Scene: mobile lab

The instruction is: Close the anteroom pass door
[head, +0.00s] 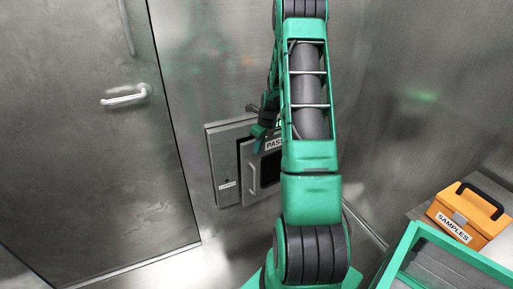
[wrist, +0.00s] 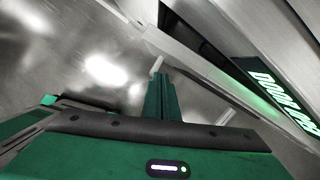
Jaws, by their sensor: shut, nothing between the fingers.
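The anteroom pass is a grey metal hatch low on the back wall in the head view. A flat grey panel (head: 228,160) with a small label is at its left. A dark-edged panel with a window and a "PASS" label (head: 273,144) stands beside it, partly hidden behind my arm. The two panels are not flush; I cannot tell how wide the door stands open. My gripper (head: 262,132) is at the top of the hatch, between the panels. In the wrist view its green fingers (wrist: 160,82) are together and empty, close to a pale metal edge. Contact is unclear.
A large grey door with a lever handle (head: 124,97) is at the left. An orange "SAMPLES" case (head: 467,214) and a green-rimmed bin (head: 410,240) are at the right. A lit green-lettered sign (wrist: 284,98) shows in the wrist view. Floor before the large door is clear.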

